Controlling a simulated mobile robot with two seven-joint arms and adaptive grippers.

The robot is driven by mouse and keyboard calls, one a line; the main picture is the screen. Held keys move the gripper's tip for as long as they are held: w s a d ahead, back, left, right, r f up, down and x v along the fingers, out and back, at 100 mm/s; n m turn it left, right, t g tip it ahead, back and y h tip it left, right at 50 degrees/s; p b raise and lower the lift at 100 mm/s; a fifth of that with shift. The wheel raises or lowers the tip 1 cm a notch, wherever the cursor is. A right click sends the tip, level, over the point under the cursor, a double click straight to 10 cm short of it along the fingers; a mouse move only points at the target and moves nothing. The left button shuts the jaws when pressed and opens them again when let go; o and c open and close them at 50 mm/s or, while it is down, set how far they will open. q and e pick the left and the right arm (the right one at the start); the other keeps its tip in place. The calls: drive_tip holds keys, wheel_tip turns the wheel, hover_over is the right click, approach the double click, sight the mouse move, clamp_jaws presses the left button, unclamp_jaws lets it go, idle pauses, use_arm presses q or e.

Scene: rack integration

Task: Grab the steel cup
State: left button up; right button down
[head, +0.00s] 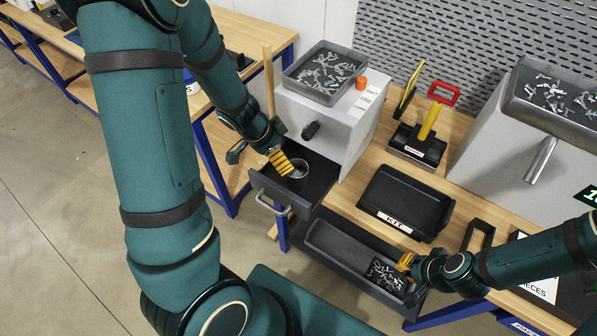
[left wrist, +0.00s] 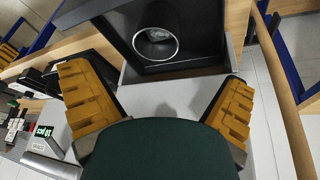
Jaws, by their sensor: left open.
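The steel cup (head: 299,168) stands in the open dark drawer (head: 318,178) of the grey cabinet, partly hidden by my left gripper in the head view. In the left wrist view the cup (left wrist: 156,40) shows as a round metal rim inside the drawer, ahead of the fingers. My left gripper (head: 280,161) is over the drawer, close to the cup. Its orange-padded fingers are spread wide and empty in the left wrist view (left wrist: 157,80). My right gripper (head: 405,262) is at a dark bin of screws (head: 345,244); its jaw gap is unclear.
A grey tray of screws (head: 305,83) and an orange cap (head: 361,83) sit on the cabinet (head: 355,118). A black kit tray (head: 385,207) lies on the wooden bench, with a tool holder (head: 415,149) behind it. The drawer's walls surround the cup.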

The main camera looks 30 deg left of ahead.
use_arm(q)
drive_tip(key=b, duration=0.1)
approach(295, 173)
drive_tip(key=shift+s+d+f, duration=0.1)
drive_tip(key=shift+s+d, duration=0.1)
drive_tip(key=shift+d, duration=0.3)
drive_tip(key=shift+s+d+f, duration=0.1)
drive_tip(key=shift+s+d, duration=0.05)
drive_tip(key=shift+d, duration=0.35)
drive_tip(key=shift+w+d+f+b, duration=0.15)
drive_tip(key=shift+w+f+b, duration=0.1)
drive_tip(key=shift+f+b, duration=0.1)
drive_tip(key=b+x, duration=0.4)
drive_tip(key=x, duration=0.1)
drive_tip(key=shift+s+d, duration=0.1)
drive_tip(key=shift+s, duration=0.1)
drive_tip(key=c, duration=1.3)
